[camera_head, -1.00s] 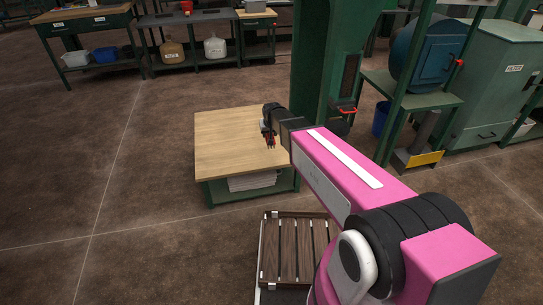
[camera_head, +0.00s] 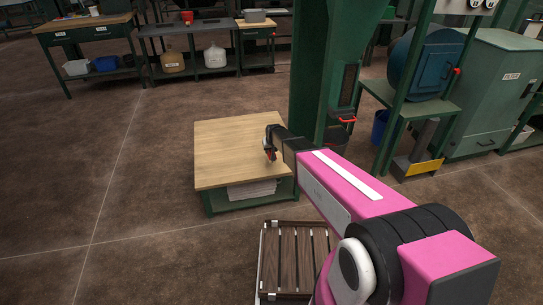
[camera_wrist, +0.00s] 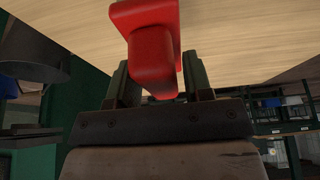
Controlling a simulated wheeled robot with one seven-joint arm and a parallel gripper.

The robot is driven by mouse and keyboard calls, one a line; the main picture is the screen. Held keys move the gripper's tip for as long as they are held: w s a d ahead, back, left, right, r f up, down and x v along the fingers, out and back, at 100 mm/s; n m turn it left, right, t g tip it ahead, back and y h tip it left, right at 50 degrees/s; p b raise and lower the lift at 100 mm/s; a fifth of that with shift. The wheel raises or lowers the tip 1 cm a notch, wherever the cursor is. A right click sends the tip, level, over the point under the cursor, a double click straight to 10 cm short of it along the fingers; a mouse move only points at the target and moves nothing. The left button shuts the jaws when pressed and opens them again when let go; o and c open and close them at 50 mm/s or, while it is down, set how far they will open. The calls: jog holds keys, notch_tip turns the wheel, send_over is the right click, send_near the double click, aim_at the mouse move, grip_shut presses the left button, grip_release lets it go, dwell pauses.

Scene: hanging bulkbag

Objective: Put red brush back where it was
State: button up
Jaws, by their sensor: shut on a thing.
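My gripper (camera_wrist: 155,85) is shut on the red brush (camera_wrist: 152,45), which shows large and red between the two dark fingers in the wrist view. Its far end reaches over a light wooden surface, and its bristles cannot be made out. In the head view my gripper (camera_head: 269,150) is at the right part of the wooden-topped table (camera_head: 225,145). The brush is small and mostly hidden there, with only a trace of red. I cannot tell whether the brush touches the tabletop.
A green column (camera_head: 318,75) stands just behind and right of the table. A blue drum (camera_head: 425,65) on a green stand is at the right. The tabletop's left part is bare, and the floor at left is clear.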

jog(key=shift+w+d+f, duration=0.1)
jog(key=shift+w+f, duration=0.2)
jog(key=shift+f, duration=1.85)
jog(key=shift+f, duration=0.15)
jog(key=o, duration=0.9)
jog(key=shift+c, duration=0.2)
jog(key=v, duration=1.2)
jog(key=shift+s+d, duration=0.25)
jog(key=shift+d, duration=0.1)
jog(key=s+d+r+m+g, duration=0.1)
jog(key=s+d+r, duration=0.2)
jog(key=s+d, duration=0.4)
jog(key=s+d+r+m+g, duration=0.1)
jog(key=s+d+r+g, duration=0.1)
jog(key=s+d, duration=0.5)
jog(key=s+d+r+m+g+h, duration=0.1)
jog(key=s+d+r, duration=0.3)
jog(key=s, duration=1.1)
jog(key=d, duration=0.3)
jog(key=shift+d+r, duration=0.35)
